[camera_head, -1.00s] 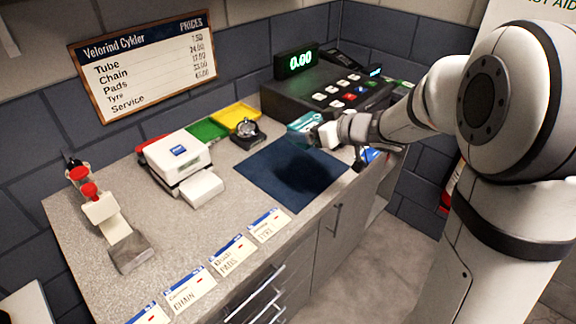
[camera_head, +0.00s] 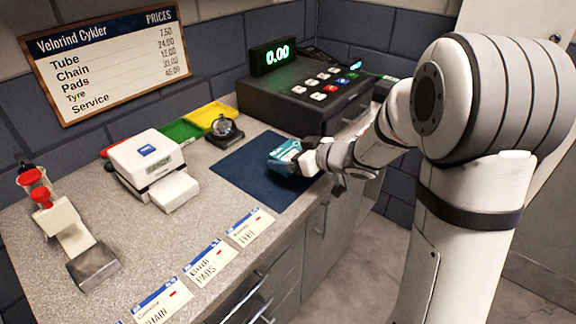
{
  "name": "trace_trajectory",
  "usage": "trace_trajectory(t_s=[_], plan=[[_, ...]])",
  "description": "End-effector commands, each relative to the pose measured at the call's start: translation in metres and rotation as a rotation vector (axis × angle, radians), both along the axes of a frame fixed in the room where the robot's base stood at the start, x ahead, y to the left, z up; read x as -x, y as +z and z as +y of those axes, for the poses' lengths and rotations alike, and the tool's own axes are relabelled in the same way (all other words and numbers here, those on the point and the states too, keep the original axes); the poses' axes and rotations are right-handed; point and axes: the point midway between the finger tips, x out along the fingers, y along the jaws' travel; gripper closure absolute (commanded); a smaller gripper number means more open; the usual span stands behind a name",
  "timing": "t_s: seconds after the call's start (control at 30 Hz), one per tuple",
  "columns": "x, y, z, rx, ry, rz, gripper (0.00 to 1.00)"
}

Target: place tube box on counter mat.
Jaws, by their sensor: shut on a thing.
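The tube box (camera_head: 283,156) is a small teal box with white lettering. My gripper (camera_head: 300,160) is shut on it from the right. The dark blue counter mat (camera_head: 245,178) lies on the grey counter in front of the cash register. The box is over the right part of the mat; I cannot tell whether it touches the mat or is held just above it. The gripper and wrist hide part of the box and the mat's right edge.
The cash register (camera_head: 305,95) stands behind the mat. A bell (camera_head: 224,130) and yellow (camera_head: 210,114) and green (camera_head: 181,131) trays are behind left. Label cards (camera_head: 250,227) line the front edge. The mat's left part is clear.

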Motion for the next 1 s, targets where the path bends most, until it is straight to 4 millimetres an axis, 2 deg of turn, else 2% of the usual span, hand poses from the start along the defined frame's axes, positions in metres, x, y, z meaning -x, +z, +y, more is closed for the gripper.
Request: trace_trajectory(t_s=[0.1, 0.17, 0.53, 0.57, 0.6, 0.7, 1.0], plan=[[0.000, -0.022, 0.000, 0.000, 0.000, 0.005, 0.40], [0.000, -0.028, 0.000, 0.000, 0.000, 0.004, 0.40], [0.000, -0.032, 0.001, 0.000, 0.002, 0.001, 0.40], [0.000, -0.033, 0.001, 0.000, 0.002, 0.001, 0.12], [0.000, -0.032, 0.001, 0.000, 0.002, 0.001, 0.09], [0.000, -0.032, 0.001, 0.000, 0.002, 0.001, 0.01], [0.000, -0.027, 0.002, 0.000, 0.002, 0.000, 0.00]])
